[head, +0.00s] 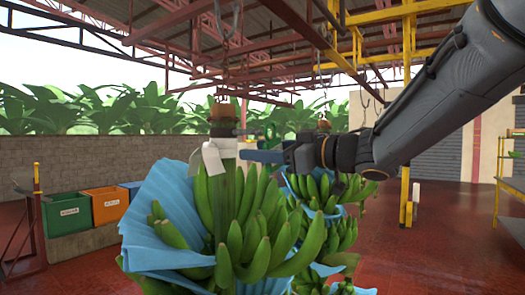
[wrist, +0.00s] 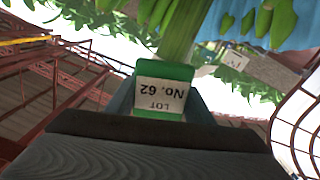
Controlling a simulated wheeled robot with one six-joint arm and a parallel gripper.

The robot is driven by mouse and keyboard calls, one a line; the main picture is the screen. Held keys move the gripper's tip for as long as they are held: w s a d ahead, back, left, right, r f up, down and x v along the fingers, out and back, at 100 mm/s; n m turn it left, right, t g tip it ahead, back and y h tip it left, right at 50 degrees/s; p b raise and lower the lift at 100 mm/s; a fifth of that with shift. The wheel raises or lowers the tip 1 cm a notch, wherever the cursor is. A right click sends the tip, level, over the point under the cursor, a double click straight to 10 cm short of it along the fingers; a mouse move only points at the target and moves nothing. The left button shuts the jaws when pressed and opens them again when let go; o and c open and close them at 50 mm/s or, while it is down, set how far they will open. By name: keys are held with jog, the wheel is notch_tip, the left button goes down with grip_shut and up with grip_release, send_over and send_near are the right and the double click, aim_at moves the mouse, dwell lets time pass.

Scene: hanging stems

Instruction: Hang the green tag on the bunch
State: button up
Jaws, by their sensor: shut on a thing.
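The near banana bunch (head: 240,225) hangs from a brown-topped stem (head: 222,125), with blue sheeting around it. A white tag (head: 213,158) hangs on its stem. My gripper (head: 250,155) is just right of the stem, level with the white tag; I cannot tell if it touches the stem. In the wrist view my gripper (wrist: 160,105) is shut on the green tag (wrist: 160,72), whose white label reads "LOT No. 62" upside down. Beyond it shows a green stem (wrist: 182,35). In the head view the held tag is not clearly made out.
A second bunch (head: 325,190) with blue sheeting hangs close behind on the right. Green, orange and blue bins (head: 105,204) stand by the wall at left. A yellow post (head: 405,195) stands at right. Red beams and hooks are overhead. Red floor (head: 75,265) is open at left.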

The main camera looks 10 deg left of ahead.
jog(key=shift+p+x, duration=0.7)
jog(key=shift+x, duration=1.7)
dwell(2.2)
